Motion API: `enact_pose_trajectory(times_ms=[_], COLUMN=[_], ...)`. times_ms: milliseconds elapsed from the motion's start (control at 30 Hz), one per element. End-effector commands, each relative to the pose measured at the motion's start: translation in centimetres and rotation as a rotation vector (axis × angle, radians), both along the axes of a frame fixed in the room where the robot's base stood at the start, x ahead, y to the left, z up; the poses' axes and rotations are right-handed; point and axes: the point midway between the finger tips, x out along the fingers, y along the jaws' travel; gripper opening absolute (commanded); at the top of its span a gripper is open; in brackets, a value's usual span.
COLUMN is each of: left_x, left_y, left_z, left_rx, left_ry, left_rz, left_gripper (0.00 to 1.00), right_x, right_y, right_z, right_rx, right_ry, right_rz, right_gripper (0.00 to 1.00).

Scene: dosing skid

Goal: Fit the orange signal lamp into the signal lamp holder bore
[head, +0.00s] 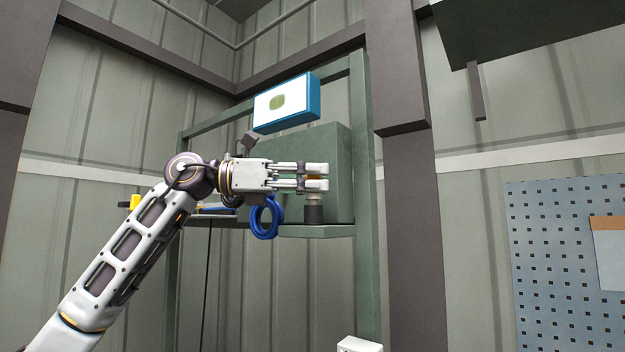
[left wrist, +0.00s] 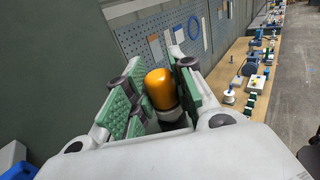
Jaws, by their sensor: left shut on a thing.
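The orange signal lamp (left wrist: 160,88) stands between the green-padded fingers of my left gripper in the left wrist view, with a pale collar under its dome. In the head view, my left gripper (head: 317,177) comes in level from the left and is shut on the lamp, so only a sliver of orange shows between the fingers. A pale lower part of the lamp shows below the fingers, directly above a dark cylindrical holder (head: 314,214) on the green shelf. I cannot tell whether the lamp's lower end is inside the bore. My right gripper is not in view.
A green cabinet panel (head: 338,160) stands close behind the gripper. A blue box with a white face (head: 287,103) is above it. A blue cable coil (head: 265,218) hangs below the wrist. A pegboard (head: 545,260) is at right. The left wrist view shows a cluttered workbench (left wrist: 226,72).

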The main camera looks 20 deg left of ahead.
Motion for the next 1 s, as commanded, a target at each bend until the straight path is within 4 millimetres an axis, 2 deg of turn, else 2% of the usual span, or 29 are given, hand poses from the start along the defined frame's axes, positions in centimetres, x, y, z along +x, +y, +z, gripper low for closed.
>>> enact_pose_trajectory(times_ms=[633, 667, 700, 833, 1000], left_x=[-0.01, -0.01, -0.01, 0.0, 0.0], left_y=[0.02, 0.02, 0.02, 0.03, 0.02], left_z=[-1.01, -0.96, -0.94, -0.93, -0.93], left_rx=[0.0, -0.001, 0.0, 0.0, 0.0], left_ry=[0.0, 0.0, 0.0, 0.0, 0.0], left_rz=[0.0, 0.0, 0.0, 0.0, 0.0], left_gripper=[0.01, 0.28, 0.34, 0.5, 0.5], right_x=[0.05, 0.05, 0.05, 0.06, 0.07], right_y=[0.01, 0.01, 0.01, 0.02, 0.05], right_z=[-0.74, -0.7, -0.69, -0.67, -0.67], right_rx=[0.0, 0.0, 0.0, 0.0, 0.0], right_ry=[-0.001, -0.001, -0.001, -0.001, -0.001], right_rz=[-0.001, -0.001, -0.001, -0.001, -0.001], right_gripper=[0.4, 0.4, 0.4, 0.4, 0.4])
